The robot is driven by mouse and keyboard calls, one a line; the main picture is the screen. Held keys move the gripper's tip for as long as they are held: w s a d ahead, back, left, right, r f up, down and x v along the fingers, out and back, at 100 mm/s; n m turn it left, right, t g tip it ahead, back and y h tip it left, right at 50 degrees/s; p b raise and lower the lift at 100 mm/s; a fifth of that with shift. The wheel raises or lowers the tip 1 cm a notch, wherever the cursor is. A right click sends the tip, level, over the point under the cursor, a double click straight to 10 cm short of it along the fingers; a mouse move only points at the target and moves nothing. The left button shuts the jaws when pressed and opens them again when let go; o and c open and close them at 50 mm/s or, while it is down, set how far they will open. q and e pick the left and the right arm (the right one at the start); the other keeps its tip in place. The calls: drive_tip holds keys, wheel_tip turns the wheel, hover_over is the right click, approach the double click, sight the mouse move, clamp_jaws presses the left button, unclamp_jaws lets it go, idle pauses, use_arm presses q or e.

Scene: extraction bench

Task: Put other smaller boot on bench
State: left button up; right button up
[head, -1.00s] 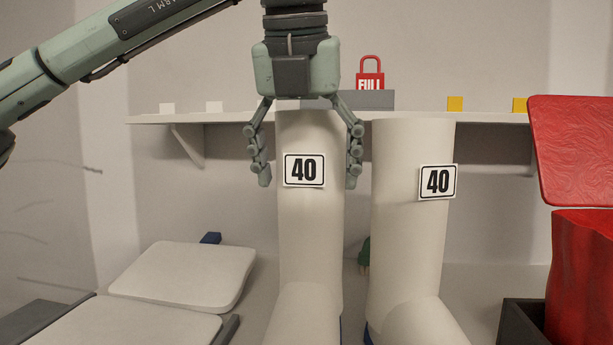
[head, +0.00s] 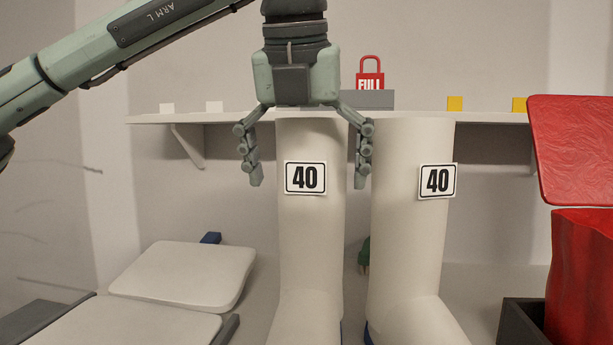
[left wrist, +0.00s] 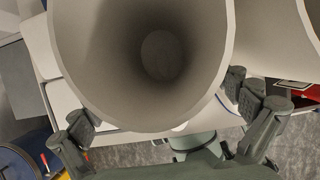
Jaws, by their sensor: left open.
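Two tall cream boots, both labelled 40, stand upright side by side on the bench in the head view: a left boot (head: 311,240) and a right boot (head: 408,240). My left gripper (head: 307,180) is open, with its fingers pointing down on either side of the left boot's top and apart from its walls. In the left wrist view the open round mouth of the left boot (left wrist: 100,85) fills the middle, between the spread fingers of the gripper (left wrist: 165,120). The right boot's rim (left wrist: 285,30) shows at the upper right. My right gripper is not in view.
A shelf (head: 240,117) runs behind the boots, carrying a red FULL padlock sign (head: 370,76), white blocks and yellow blocks. Pale cushion-like pads (head: 185,275) lie at the left.

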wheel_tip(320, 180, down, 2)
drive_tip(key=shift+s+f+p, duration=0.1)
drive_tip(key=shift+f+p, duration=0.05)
drive_tip(key=shift+p, duration=0.3)
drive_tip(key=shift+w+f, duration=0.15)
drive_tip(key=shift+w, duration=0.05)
use_arm(q)
drive_tip(key=v, duration=1.2)
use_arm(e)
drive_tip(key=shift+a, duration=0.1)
use_arm(q)
drive_tip(key=shift+r, duration=0.1)
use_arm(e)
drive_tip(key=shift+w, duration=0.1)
use_arm(q)
drive_tip(key=shift+s, duration=0.1)
